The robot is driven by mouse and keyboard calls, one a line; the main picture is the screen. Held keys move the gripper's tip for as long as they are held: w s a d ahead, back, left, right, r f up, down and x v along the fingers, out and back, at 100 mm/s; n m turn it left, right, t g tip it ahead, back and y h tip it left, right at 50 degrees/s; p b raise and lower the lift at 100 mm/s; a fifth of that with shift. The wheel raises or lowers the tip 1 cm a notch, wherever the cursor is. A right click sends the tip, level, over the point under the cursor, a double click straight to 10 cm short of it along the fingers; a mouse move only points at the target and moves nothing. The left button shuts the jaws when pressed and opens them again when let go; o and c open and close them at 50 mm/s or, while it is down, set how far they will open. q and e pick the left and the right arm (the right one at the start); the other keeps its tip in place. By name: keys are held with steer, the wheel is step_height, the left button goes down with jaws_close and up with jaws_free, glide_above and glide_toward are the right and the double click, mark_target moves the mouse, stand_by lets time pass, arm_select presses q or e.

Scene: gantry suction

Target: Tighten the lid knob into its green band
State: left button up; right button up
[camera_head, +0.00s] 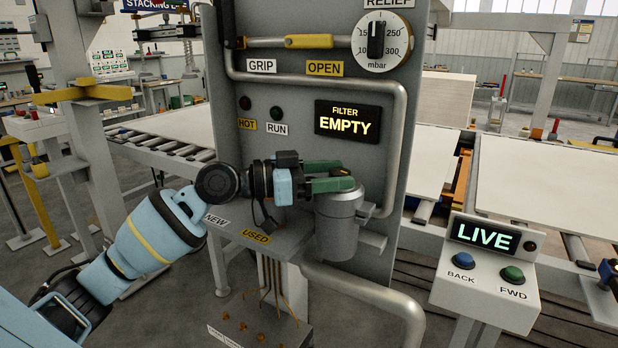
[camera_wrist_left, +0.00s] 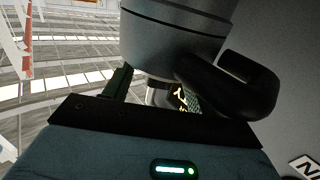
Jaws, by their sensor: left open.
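The lid knob is hidden in the head view. In the left wrist view, the dark canister body (camera_wrist_left: 178,32) fills the top, and the gripper's fingers (camera_wrist_left: 155,88) flank a small metallic part and a black face with yellow marks. I cannot tell whether that is the knob. The fingers are open. No green band can be made out. My right gripper is not in view.
The filter display (camera_head: 347,121) reads EMPTY. A curved pipe (camera_head: 398,150) runs close to the right of the canister. The shelf (camera_head: 262,234) has NEW and USED labels. A control box (camera_head: 490,262) showing LIVE stands to the right. The relief dial (camera_head: 383,40) is above.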

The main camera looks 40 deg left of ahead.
arm_select(q)
steer(key=b+v, duration=0.1)
steer(key=v, duration=0.3)
steer(key=shift+f, duration=0.15)
steer(key=shift+b+v, duration=0.35)
steer(key=shift+v, duration=0.85)
